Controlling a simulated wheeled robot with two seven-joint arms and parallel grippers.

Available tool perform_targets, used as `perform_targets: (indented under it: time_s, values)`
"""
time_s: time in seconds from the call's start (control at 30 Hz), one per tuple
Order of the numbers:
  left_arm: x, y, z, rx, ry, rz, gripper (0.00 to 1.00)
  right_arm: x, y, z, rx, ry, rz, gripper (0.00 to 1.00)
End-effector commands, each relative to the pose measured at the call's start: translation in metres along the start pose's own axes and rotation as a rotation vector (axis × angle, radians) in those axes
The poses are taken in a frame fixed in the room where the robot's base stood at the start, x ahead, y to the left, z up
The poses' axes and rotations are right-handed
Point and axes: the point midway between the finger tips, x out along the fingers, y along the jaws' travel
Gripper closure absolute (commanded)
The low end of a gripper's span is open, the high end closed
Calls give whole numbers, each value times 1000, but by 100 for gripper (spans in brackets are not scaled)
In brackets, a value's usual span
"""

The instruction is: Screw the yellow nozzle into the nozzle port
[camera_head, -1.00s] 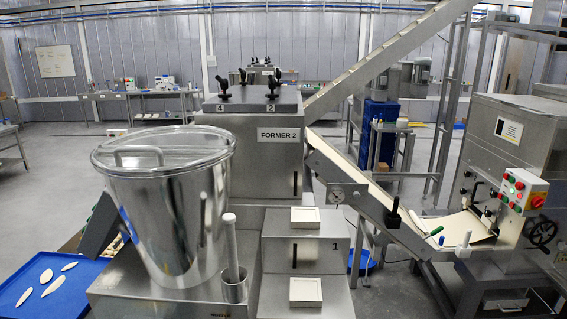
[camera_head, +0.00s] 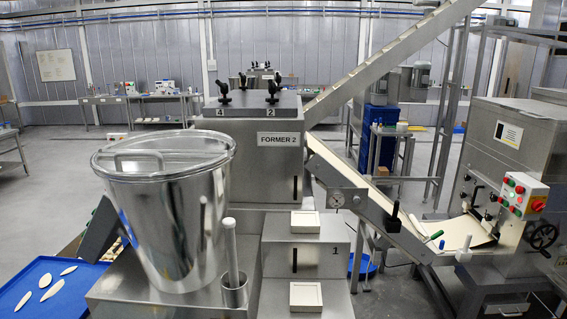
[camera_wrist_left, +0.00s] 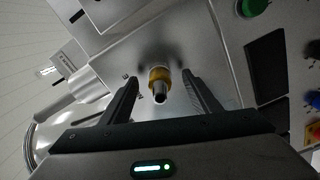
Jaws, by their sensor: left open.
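The yellow nozzle (camera_wrist_left: 160,78) shows in the left wrist view as a metal tube with a yellow-gold collar, standing out from a grey metal panel (camera_wrist_left: 205,45). Its open end faces my camera. My left gripper (camera_wrist_left: 163,84) is open, with one dark finger on each side of the nozzle and a visible gap on both sides. The nozzle port is not visible as a separate hole; I cannot tell how far the nozzle sits in it. Neither gripper shows in the head view, and the nozzle cannot be made out there.
A green button (camera_wrist_left: 253,6) and dark rectangles lie right of the nozzle in the wrist view. In the head view a lidded steel hopper (camera_head: 165,225) stands before the FORMER 2 machine (camera_head: 280,165). A blue tray (camera_head: 75,283) with pale pieces is at left, a conveyor (camera_head: 370,210) at right.

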Motion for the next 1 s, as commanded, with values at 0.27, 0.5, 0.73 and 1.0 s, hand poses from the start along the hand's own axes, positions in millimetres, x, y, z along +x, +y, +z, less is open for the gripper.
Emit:
perform_targets:
  time_s: [0.27,0.5,0.73,1.0]
  values:
    - [-7,0,0,-1,0,0,43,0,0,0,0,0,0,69]
    - [-23,0,0,0,0,0,43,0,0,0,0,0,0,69]
    - [-38,0,0,0,0,0,43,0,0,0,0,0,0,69]
    - [-56,0,0,0,-1,0,43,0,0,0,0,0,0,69]
